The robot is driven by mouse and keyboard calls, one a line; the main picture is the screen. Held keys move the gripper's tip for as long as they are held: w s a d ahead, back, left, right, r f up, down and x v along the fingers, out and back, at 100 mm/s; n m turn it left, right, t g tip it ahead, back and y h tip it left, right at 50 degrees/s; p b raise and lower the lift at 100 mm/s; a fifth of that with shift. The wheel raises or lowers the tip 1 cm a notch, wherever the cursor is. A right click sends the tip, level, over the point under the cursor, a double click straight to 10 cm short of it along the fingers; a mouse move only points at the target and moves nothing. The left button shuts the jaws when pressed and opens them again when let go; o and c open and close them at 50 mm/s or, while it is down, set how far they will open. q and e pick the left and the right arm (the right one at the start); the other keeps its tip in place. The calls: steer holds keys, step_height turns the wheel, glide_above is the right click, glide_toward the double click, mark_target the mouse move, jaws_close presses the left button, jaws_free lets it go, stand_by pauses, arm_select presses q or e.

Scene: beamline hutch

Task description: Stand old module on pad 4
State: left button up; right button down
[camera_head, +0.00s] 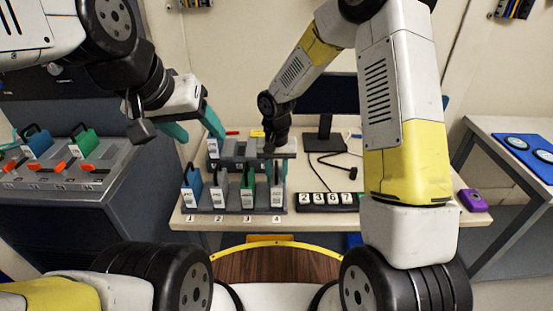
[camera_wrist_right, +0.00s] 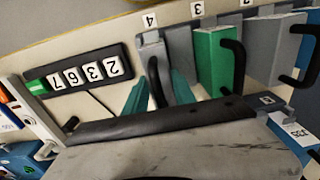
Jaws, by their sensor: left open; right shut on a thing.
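The grey module (camera_head: 277,196) with a white label is upright at place 4 of the front numbered rack (camera_head: 235,211). It lines up with its neighbours; I cannot tell whether its base bears fully on the pad. My right gripper (camera_head: 277,168) is above it, shut on its black handle. In the right wrist view, the teal fingers (camera_wrist_right: 158,92) are on either side of that handle, and the module (camera_wrist_right: 152,48) is behind the "4" label (camera_wrist_right: 149,20). My left gripper (camera_head: 195,128) is open and empty, above and left of the rack.
A blue module (camera_head: 191,190), a grey one (camera_head: 219,193) and a green one (camera_head: 248,190) stand at places 1, 2 and 3. A display reading 2367 (camera_head: 328,200) is right of the rack. A purple device (camera_head: 472,200) lies at the table's right. A left bench (camera_head: 62,178) holds more modules.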

steer(key=shift+f, duration=0.15)
steer(key=c, duration=0.9)
jaws_free()
steer(key=shift+c, duration=0.2)
step_height(320, 180, up, 8)
steer(key=shift+f, duration=0.1)
